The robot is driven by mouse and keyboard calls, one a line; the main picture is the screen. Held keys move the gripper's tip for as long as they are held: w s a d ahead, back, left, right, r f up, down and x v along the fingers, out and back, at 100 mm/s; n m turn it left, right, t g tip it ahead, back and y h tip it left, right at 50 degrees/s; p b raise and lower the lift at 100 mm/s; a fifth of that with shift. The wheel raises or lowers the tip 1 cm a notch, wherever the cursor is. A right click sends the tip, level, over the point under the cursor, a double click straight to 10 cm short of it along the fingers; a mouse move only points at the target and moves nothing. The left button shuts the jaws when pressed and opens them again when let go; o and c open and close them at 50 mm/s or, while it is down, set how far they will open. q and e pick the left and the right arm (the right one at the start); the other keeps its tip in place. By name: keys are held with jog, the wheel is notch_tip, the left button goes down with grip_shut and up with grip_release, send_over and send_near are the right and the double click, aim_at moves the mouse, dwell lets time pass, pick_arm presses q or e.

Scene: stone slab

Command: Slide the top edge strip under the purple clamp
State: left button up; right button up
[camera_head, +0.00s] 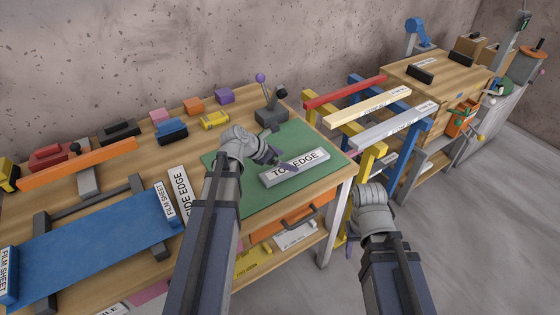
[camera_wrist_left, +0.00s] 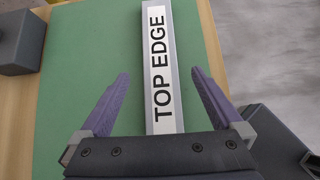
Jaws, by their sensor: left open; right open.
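The top edge strip (camera_head: 312,168), a grey bar with a white "TOP EDGE" label, lies flat on the green mat (camera_head: 240,201). It also shows in the left wrist view (camera_wrist_left: 159,60), running away between the fingers. My left gripper (camera_head: 283,164) is open, with its purple fingers on either side of the strip's near end; contact cannot be told. A dark grey clamp block (camera_head: 271,118) with a purple-knobbed lever (camera_head: 260,78) stands at the mat's back edge, apart from the strip. My right gripper (camera_head: 351,246) hangs beyond the bench's right side, away from the strip.
A side edge strip (camera_head: 181,195) and a blue film sheet roll (camera_head: 95,255) lie left of the mat. Several small coloured blocks and a yellow piece (camera_head: 214,120) sit behind. A rack with red (camera_head: 345,92), cream and grey bars stands right of the bench.

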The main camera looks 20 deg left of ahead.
aim_at(296, 164)
pick_arm(q)
jog(key=b+x, duration=0.3)
jog(key=x, duration=0.2)
jog(key=shift+f, duration=0.2)
jog(key=shift+d+r, duration=0.1)
grip_shut()
dwell(0.6)
